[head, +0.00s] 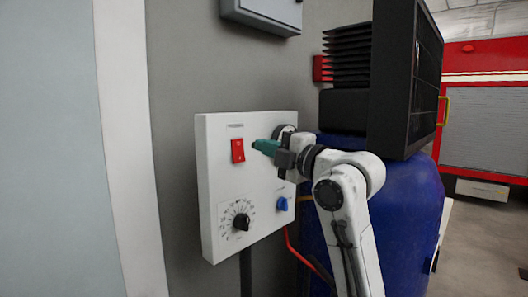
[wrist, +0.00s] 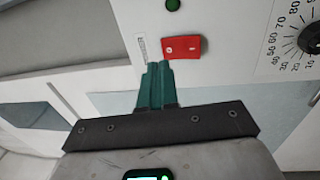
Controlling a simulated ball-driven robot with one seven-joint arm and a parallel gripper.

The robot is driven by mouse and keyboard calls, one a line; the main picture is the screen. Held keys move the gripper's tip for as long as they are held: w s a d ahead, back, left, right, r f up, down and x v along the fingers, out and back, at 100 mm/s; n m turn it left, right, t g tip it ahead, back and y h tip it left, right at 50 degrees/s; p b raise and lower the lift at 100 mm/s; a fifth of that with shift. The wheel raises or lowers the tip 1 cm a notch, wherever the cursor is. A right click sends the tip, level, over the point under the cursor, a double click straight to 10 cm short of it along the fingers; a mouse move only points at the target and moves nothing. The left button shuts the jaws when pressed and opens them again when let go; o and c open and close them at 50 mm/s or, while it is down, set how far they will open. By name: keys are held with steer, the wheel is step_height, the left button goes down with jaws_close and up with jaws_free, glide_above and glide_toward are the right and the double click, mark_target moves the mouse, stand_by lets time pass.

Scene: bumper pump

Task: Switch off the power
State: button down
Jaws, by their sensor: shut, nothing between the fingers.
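My gripper (head: 258,146) has green fingers, which are shut and empty, just right of the switch in the head view. The fingers (wrist: 158,68) end close to the switch's left edge in the wrist view. I cannot tell whether they touch it. White marks show on the switch, but its position is not clear.
Below the switch are a black dial (head: 241,222) with a number scale and a blue knob (head: 282,204). A green round part (wrist: 173,5) shows above the switch in the wrist view. A blue tank (head: 405,205) with a black finned unit stands right of the panel.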

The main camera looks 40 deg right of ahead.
steer(key=s+b, duration=0.2)
steer(key=s, duration=0.6)
steer(key=shift+s+d+r, duration=0.15)
steer(key=shift+r, duration=0.3)
steer(key=a+f+m+g, duration=0.3)
steer(key=f+m, duration=0.1)
steer(key=f, duration=0.8)
steer(key=a+f+m+g, duration=0.2)
steer(key=a+f+m, duration=0.15)
steer(key=f, duration=0.95)
steer(key=a+f+m+g, duration=0.3)
steer(key=f+m, duration=0.1)
steer(key=f, duration=0.8)
steer(key=s+a+f+m+g, duration=0.45)
steer(key=s+f, duration=0.45)
steer(key=f, duration=0.5)
steer(key=s+a+f+m+g, duration=0.1)
steer(key=s+f+g, duration=0.2)
steer(key=s+f, duration=0.2)
steer(key=s+a+f+m+g, duration=0.1)
steer(key=s+f, duration=0.4)
steer(key=s, duration=0.7)
steer(key=shift+a+m+g+h, duration=0.2)
steer(key=shift+m+g+h, duration=0.25)
steer(key=shift+g, duration=0.5)
